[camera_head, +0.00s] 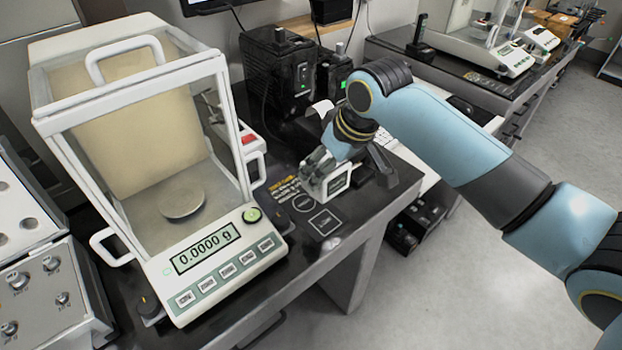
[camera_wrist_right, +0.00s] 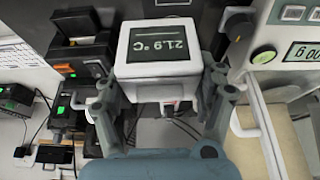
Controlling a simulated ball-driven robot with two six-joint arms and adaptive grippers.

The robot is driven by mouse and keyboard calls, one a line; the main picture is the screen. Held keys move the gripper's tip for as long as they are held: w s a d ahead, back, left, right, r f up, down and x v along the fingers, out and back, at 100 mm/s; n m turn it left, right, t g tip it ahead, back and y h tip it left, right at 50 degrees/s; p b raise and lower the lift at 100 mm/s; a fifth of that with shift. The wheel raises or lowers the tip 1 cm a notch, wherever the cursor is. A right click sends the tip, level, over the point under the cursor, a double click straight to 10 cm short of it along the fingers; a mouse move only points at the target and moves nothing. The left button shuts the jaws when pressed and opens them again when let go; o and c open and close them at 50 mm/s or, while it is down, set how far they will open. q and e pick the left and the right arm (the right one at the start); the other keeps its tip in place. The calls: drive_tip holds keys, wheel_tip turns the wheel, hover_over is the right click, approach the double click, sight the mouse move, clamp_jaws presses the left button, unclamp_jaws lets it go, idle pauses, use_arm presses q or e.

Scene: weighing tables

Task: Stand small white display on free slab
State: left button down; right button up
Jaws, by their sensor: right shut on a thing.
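The small white display (camera_head: 339,184) is a white box with a dark screen. In the right wrist view the display (camera_wrist_right: 158,52) reads 21.9 °C, upside down. My right gripper (camera_head: 328,170) is shut on it, with a finger at each side of the box (camera_wrist_right: 160,82). It is over the dark slab top (camera_head: 350,225) right of the balance, near printed square markings (camera_head: 325,222). I cannot tell whether its base touches the slab. My left gripper is not in view.
A glass-walled balance (camera_head: 215,260) reading 0.0000 g stands close left of the display. Black devices (camera_head: 280,75) stand behind. A grey weight case (camera_head: 45,290) is at the far left. Another table (camera_head: 480,75) with a balance is at the back right. Floor is open at the right.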

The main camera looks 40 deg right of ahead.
sight(323, 159)
drive_tip(key=shift+w+r+x, duration=0.15)
drive_tip(key=shift+w+x, duration=0.15)
drive_tip(key=shift+x, duration=1.1)
drive_tip(key=shift+w+r+x, duration=0.1)
drive_tip(key=shift+w+x, duration=0.2)
drive_tip(key=shift+x, duration=1.1)
drive_tip(key=shift+w+r+x, duration=0.15)
drive_tip(key=shift+w+x, duration=0.15)
drive_tip(key=shift+x, duration=1.1)
drive_tip(key=o, duration=1.3)
drive_tip(key=shift+f, duration=0.15)
drive_tip(key=shift+o, duration=0.2)
drive_tip(key=shift+s, duration=0.1)
drive_tip(key=p+v, duration=0.1)
drive_tip(key=v, duration=1.1)
